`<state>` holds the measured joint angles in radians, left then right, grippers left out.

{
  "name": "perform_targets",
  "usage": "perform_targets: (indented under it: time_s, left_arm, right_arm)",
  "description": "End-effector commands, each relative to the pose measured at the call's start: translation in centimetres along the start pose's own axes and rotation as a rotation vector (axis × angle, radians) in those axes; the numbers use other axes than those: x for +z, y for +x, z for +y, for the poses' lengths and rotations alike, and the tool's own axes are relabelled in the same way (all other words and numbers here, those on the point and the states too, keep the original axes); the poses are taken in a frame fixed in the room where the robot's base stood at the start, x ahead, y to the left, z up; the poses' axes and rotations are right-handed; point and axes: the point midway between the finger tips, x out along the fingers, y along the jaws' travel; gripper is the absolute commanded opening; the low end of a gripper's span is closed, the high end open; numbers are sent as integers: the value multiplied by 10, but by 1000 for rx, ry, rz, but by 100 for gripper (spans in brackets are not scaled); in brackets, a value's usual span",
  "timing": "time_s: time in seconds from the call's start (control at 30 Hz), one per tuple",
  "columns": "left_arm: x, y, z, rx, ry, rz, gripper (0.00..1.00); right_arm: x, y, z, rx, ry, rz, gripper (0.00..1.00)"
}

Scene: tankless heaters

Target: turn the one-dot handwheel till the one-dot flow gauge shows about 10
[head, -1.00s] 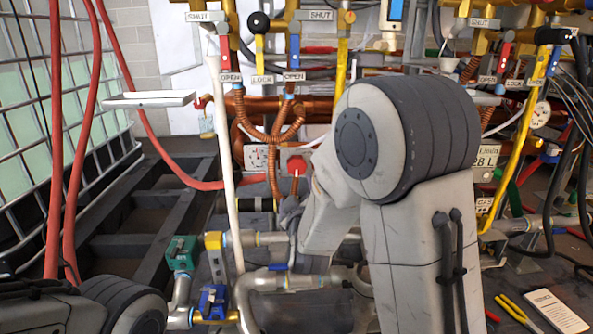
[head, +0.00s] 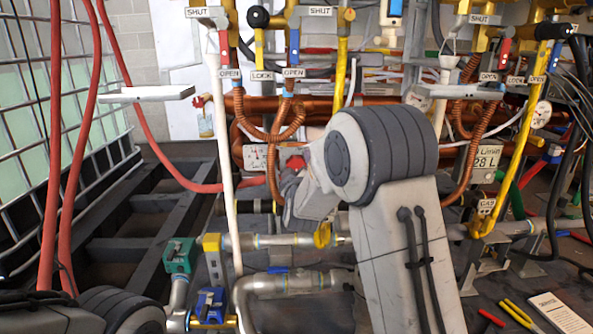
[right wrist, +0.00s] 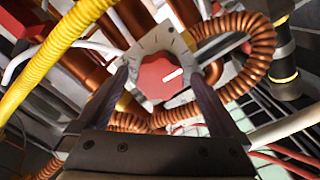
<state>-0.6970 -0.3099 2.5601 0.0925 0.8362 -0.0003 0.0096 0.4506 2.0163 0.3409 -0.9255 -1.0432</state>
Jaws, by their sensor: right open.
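A red handwheel (right wrist: 158,78) with a white mark sits on a grey plate with scale marks in the right wrist view. In the head view only a bit of its red (head: 296,162) shows beside my right gripper (head: 288,182). I cannot make out any dots on it. My right gripper (right wrist: 158,84) is open, with one finger on each side of the handwheel; I cannot tell whether they touch it. My left gripper is out of view.
Copper coils (right wrist: 262,50) and a yellow hose (right wrist: 45,65) crowd around the handwheel. A white pole (head: 226,170) stands left of my right gripper. Metal pipes with a green valve (head: 180,254) and a blue valve (head: 210,304) run below. Another gauge (head: 541,113) is far right.

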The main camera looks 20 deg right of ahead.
Motion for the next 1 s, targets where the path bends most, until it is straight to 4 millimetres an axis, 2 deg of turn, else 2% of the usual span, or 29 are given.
perform_targets:
  time_s: [0.17,0.2,0.27,0.4,0.73,1.0]
  left_arm:
    - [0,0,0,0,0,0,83]
    - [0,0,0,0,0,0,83]
    - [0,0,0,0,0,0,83]
    - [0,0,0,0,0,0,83]
    - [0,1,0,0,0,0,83]
    - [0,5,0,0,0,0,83]
  right_arm:
    - [0,0,0,0,0,0,100]
    - [0,0,0,0,0,0,92]
    - [0,0,0,0,0,0,69]
    - [0,0,0,-1,0,0,16]
    - [0,0,0,0,43,0,15]
    - [1,0,-1,0,209,0,15]
